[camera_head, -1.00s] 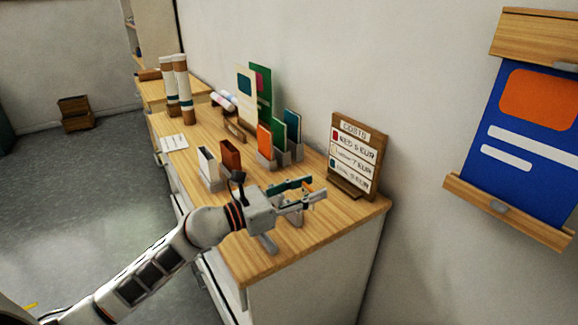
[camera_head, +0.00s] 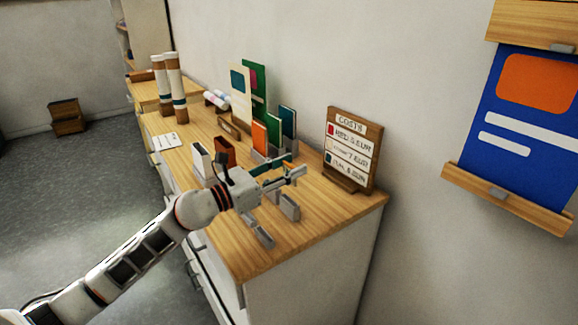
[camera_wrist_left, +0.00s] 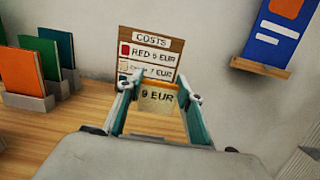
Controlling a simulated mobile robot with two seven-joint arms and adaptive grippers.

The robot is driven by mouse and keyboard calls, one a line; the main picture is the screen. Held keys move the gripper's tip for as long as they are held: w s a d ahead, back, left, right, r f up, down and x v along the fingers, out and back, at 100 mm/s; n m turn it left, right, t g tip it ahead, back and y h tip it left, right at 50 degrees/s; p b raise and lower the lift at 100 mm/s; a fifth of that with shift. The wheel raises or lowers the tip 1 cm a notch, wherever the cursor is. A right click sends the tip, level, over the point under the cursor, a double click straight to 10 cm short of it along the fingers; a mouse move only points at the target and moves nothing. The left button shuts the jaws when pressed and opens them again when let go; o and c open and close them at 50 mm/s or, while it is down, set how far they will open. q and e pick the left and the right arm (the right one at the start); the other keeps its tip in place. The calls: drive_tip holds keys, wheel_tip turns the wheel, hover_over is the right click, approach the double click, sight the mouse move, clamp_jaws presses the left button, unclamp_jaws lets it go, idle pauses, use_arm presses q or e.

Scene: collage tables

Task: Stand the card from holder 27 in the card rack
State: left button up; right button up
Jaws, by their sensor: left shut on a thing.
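My left gripper (camera_head: 292,174) is above the front part of the wooden counter, short of the price sign. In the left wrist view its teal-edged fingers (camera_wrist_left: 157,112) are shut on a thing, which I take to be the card. Grey holders (camera_head: 290,207) (camera_head: 264,237) stand below the gripper, with no card visible. Holder numbers are unreadable.
The price sign (camera_head: 351,150) stands near the wall. A white item (camera_head: 201,160) and a brown-orange item (camera_head: 224,151) stand behind my gripper. Tall panels (camera_head: 241,95) and rolls (camera_head: 175,85) are farther back. The counter's front right corner (camera_head: 330,225) is clear.

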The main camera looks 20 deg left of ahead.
use_arm(q)
drive_tip(key=shift+f+b, duration=1.3)
drive_tip(key=shift+f, duration=0.4)
drive_tip(key=shift+f+b, duration=0.7)
drive_tip(key=shift+f, duration=0.05)
use_arm(e)
drive_tip(key=shift+d+f, duration=0.15)
drive_tip(key=shift+f, duration=0.8)
drive_tip(key=shift+d+f, duration=0.1)
drive_tip(key=shift+f, duration=0.8)
drive_tip(key=shift+f, duration=0.1)
drive_tip(key=shift+a, duration=0.1)
drive_tip(key=shift+s, duration=0.15)
use_arm(q)
drive_tip(key=shift+f, duration=0.15)
drive_tip(key=shift+f+b, duration=0.3)
drive_tip(key=shift+f, duration=0.2)
use_arm(e)
drive_tip(key=shift+s+f, duration=0.15)
drive_tip(key=shift+f, duration=0.3)
